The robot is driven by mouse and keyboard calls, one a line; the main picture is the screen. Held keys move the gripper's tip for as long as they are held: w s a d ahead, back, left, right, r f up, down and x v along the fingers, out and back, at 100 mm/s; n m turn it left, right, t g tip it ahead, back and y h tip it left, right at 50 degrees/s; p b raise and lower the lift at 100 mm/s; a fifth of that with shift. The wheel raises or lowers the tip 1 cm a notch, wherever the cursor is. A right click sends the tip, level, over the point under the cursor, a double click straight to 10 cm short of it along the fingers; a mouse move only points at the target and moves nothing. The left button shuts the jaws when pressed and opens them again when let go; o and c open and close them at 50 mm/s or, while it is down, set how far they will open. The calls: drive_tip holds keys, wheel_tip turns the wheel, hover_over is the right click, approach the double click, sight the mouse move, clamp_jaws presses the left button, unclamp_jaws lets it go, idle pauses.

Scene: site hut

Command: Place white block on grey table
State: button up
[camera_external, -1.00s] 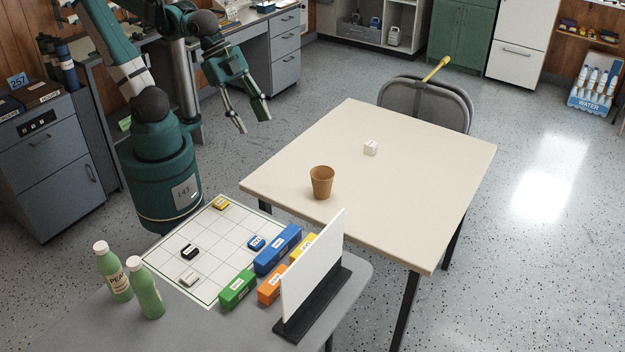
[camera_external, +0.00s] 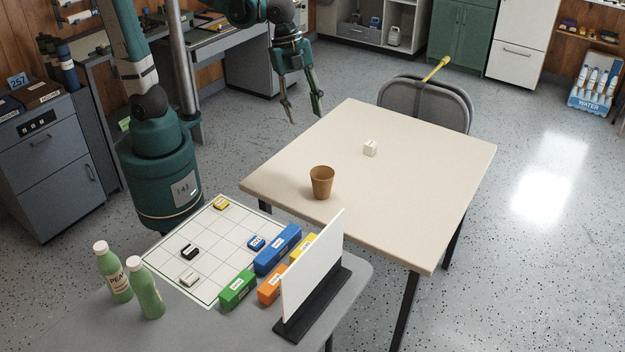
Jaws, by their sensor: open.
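A small white block (camera_external: 370,148) sits on the cream table (camera_external: 420,190), toward its far side. Another small whitish block (camera_external: 189,280) lies on the white grid board at the near left. The grey table (camera_external: 110,325) is at the bottom left and carries the grid board. My gripper (camera_external: 305,119) is open and empty, pointing down in the air near the far left edge of the cream table, left of the white block and apart from it.
A brown cup (camera_external: 321,182) stands on the cream table. On the grey table are a white upright panel (camera_external: 312,265), green bottles (camera_external: 147,288), long coloured blocks (camera_external: 277,250), and small black, blue and yellow blocks on the grid board (camera_external: 215,245). A grey chair (camera_external: 425,105) stands behind the cream table.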

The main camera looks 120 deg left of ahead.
drive_tip(key=w+a+f+m+g, duration=0.1)
drive_tip(key=w+a+f+m, duration=0.15)
drive_tip(key=w+a, duration=0.4)
drive_tip(key=m+g+h+p, duration=0.2)
drive_tip(key=m+h+p, duration=0.15)
drive_tip(key=m, duration=0.45)
approach(371, 143)
drive_tip(key=d+f, duration=0.1)
drive_tip(key=f, duration=0.1)
drive_tip(key=shift+w+a+f+m+h, duration=0.1)
drive_tip(key=shift+a+f+m+h, duration=0.15)
drive_tip(key=shift+a+f+h, duration=0.15)
drive_tip(key=shift+d+b, duration=0.1)
drive_tip(key=shift+b, duration=0.2)
drive_tip(key=shift+x, duration=1.3)
drive_tip(key=shift+b, duration=0.3)
drive_tip(key=shift+b+x, duration=0.8)
drive_tip(key=shift+x, duration=1.8)
